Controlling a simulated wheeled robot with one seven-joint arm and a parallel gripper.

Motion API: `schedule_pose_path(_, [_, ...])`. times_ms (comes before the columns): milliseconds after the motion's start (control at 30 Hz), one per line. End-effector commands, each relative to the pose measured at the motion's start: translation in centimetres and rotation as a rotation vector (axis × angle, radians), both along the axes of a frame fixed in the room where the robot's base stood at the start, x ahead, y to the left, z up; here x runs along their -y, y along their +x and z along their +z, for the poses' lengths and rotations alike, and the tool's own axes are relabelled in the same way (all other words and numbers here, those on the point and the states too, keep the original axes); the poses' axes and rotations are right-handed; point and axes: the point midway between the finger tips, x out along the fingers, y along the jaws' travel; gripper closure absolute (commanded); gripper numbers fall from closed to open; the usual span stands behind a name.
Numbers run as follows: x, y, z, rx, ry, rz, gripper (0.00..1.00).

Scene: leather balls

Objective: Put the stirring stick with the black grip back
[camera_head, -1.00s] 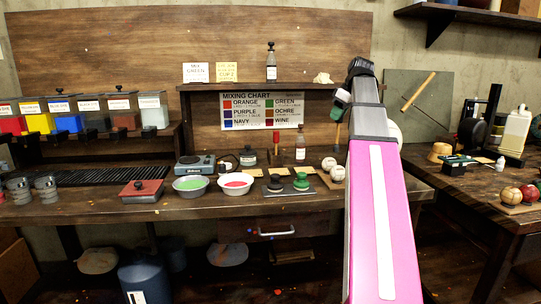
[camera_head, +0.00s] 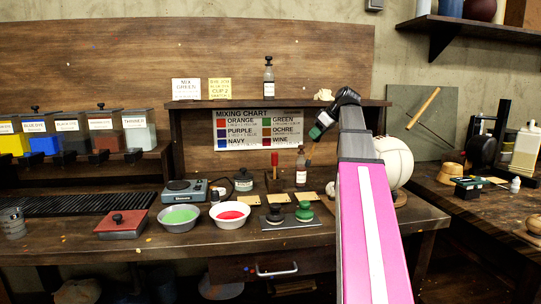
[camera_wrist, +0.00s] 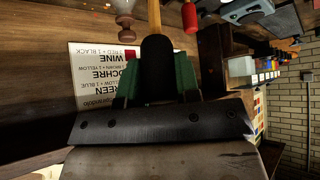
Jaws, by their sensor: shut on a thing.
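My gripper (camera_head: 318,131), with green fingers, is raised in front of the right side of the mixing chart. In the wrist view, the gripper (camera_wrist: 157,85) is shut on the black grip (camera_wrist: 157,55) of the stirring stick. The stick's pale wooden shaft (camera_wrist: 154,15) extends away from the fingers, and its far end is out of frame. A red-gripped stick (camera_head: 275,159) stands upright in a small wooden holder (camera_head: 274,182) on the bench, left of and below my gripper. The red grip also shows in the wrist view (camera_wrist: 190,17).
A brown bottle (camera_head: 301,172) stands right of the holder. A dark jar (camera_head: 243,181) and a scale (camera_head: 186,191) are to its left. Green (camera_head: 180,217) and red (camera_head: 230,214) bowls stand in front. A large white ball (camera_head: 393,162) is beside my arm.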

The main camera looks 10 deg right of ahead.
Motion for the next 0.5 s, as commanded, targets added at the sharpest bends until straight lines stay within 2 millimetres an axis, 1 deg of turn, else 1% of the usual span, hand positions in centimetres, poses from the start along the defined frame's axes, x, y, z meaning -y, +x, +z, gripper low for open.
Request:
schedule_pose_path(33, [-0.6, 0.7, 0.2, 0.000, 0.000, 0.003, 0.93])
schedule_pose_path(267, [-3.0, 3.2, 0.2, -0.001, -0.002, 0.004, 0.93])
schedule_pose_path(500, [-6.7, 7.0, 0.2, -0.001, -0.002, 0.004, 0.93])
